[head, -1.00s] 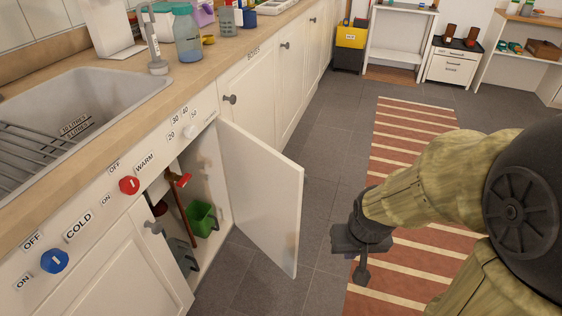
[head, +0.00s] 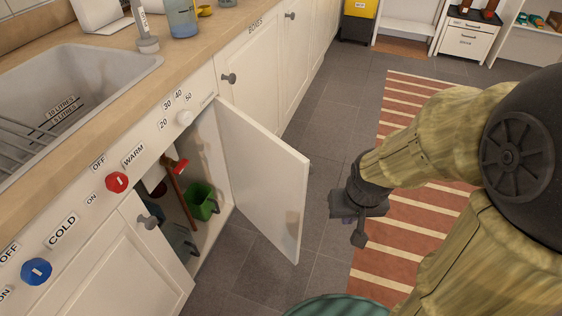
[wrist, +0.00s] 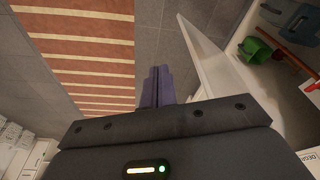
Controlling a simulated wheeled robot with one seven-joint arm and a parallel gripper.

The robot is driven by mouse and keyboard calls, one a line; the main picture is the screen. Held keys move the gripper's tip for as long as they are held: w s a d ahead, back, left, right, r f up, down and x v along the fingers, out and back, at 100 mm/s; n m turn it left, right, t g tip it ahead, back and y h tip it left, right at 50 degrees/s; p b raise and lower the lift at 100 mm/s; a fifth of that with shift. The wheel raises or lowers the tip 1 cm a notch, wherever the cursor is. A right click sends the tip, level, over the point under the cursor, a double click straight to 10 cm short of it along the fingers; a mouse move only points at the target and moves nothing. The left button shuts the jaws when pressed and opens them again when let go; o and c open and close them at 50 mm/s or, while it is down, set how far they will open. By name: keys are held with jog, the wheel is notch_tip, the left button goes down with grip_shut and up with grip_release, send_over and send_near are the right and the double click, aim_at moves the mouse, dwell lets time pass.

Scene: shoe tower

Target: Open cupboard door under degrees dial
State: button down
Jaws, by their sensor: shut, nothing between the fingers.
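The white degrees dial (head: 184,118) sits on the front panel below the counter, with numbers around it. The cupboard door (head: 262,175) under it stands wide open, swung out to the right into the room. Inside the cupboard are a green bucket (head: 202,200) and a red-topped wooden handle (head: 180,180). My gripper (head: 359,238) is to the right of the door's free edge, apart from it, above the floor and rug. In the wrist view its fingers (wrist: 158,84) are together and empty, with the door (wrist: 205,65) to their right.
A red WARM knob (head: 117,182) and a blue COLD knob (head: 37,271) are on the panel to the left. A striped rug (head: 400,232) lies under my arm. A green rounded thing (head: 338,305) shows at the bottom edge. Grey floor is clear beyond the door.

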jog(key=w+a+n+g+h+p, duration=0.1)
jog(key=a+n+g+h+p, duration=0.25)
jog(key=a+n+p, duration=0.3)
jog(key=n+t+h+p, duration=1.05)
jog(key=n+t, duration=0.25)
jog(key=n, duration=0.7)
send_near(290, 156)
jog(key=s+d+v, duration=0.1)
jog(key=v, duration=0.6)
jog(key=shift+w+a+r+y, duration=0.1)
jog(key=shift+a+r+y, duration=0.05)
jog(key=shift+a+y, duration=0.2)
jog(key=shift+d, duration=0.1)
jog(key=x, duration=1.4)
jog(key=shift+w, duration=0.2)
jog(key=shift+w+r, duration=0.1)
